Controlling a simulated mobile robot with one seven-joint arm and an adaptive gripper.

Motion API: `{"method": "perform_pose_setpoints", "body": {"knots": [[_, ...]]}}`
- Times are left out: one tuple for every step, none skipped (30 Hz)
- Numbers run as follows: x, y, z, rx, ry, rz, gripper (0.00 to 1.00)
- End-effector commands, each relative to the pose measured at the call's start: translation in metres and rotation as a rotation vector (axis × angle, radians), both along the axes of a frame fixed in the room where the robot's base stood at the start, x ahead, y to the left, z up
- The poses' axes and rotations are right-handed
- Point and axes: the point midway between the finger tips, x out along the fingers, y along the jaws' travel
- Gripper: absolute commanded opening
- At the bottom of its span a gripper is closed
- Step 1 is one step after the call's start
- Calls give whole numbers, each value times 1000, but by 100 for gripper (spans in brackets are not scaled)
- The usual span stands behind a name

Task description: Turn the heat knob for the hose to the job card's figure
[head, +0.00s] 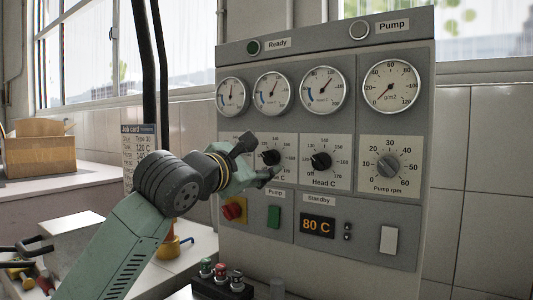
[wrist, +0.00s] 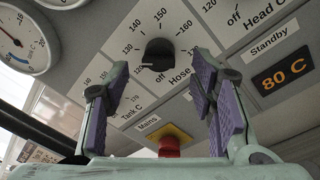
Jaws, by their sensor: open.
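The hose heat knob (head: 271,157) is black and sits on its dial plate on the grey panel. In the wrist view the same knob (wrist: 160,53) stands ahead between my fingers, above the "Hose" label; its exact pointer setting is hard to read. My gripper (head: 257,160) is open in front of this dial, one finger above and one below, and appears apart from the knob. The wrist view shows my gripper's purple pads (wrist: 152,85) spread with nothing between them. The job card (head: 132,140) hangs at left, partly covered by my arm; its hose figure is too small to read surely.
The Head C knob (head: 320,161) is close at right, the pump rpm knob (head: 389,166) farther right. Below are the red mains switch (head: 235,209), a green pump button (head: 274,216) and a display (head: 317,226) reading 80 C. Gauges (head: 272,92) line the panel above.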

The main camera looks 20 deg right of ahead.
Motion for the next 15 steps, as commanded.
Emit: {"method": "perform_pose_setpoints", "body": {"knots": [[6,-8,3,-1,2,-2,51],[9,-12,3,-1,1,-3,51],[14,-16,3,-1,0,-2,51],[17,-19,3,-1,1,-1,51],[19,-22,2,-1,0,-2,51],[22,-25,2,-1,1,-3,51],[24,-27,2,-1,1,-1,51],[26,-28,1,-1,0,-1,51],[27,-30,1,-1,0,-1,51],[28,-31,1,-1,0,-1,51],[29,-32,1,-2,0,-1,51],[29,-32,1,-2,0,-1,51],[30,-33,0,-2,0,-1,51],[30,-33,0,-2,0,-1,51],[30,-33,0,-2,-1,-1,51]]}}
